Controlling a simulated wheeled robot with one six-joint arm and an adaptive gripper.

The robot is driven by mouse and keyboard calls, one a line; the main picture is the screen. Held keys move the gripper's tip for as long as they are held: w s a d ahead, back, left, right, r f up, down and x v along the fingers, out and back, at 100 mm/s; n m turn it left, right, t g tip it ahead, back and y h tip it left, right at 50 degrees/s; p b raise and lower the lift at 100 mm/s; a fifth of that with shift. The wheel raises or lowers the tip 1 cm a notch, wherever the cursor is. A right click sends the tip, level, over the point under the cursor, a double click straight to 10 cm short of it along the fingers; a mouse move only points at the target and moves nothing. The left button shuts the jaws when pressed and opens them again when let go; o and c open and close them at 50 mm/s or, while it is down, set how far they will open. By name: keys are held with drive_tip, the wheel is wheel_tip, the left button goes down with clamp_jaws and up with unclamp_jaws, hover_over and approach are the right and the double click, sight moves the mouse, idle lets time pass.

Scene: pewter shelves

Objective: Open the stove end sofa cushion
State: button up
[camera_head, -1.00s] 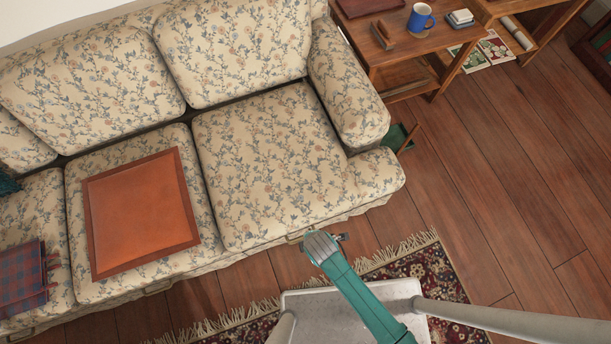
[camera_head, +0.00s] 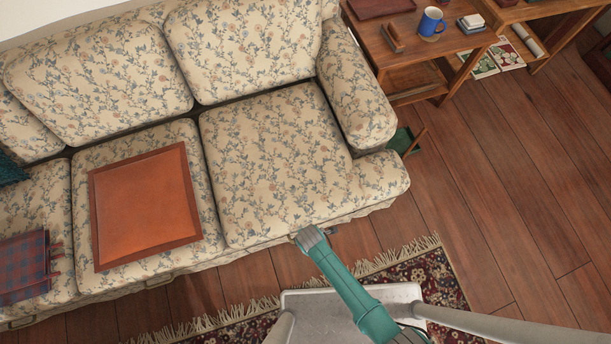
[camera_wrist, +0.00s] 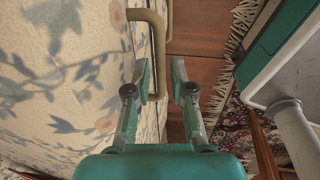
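The right seat cushion (camera_head: 275,165) of the floral sofa lies flat, its front edge down against the sofa front. My gripper (camera_head: 310,236) is at that front edge in the head view. The wrist view shows a brass U-shaped handle (camera_wrist: 159,50) on the floral face (camera_wrist: 65,75). My gripper (camera_wrist: 161,68) is open there, one finger on each side of the handle's long bar. The bar looks apart from the right finger; I cannot tell whether the left finger touches it. In the head view my gripper mostly hides this handle.
The middle seat cushion (camera_head: 85,165) bears an orange leather-like panel (camera_head: 146,208). A brass handle (camera_head: 158,281) sits below it. A plaid cloth (camera_head: 24,266) lies at the left. A fringed rug (camera_head: 425,272) covers floor before the sofa. A wooden table (camera_head: 423,45) with a blue mug (camera_head: 431,21) stands at back right.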

drive_tip(key=shift+w+f, duration=0.1)
drive_tip(key=shift+f, duration=0.45)
drive_tip(key=shift+c, duration=0.3)
clamp_jaws()
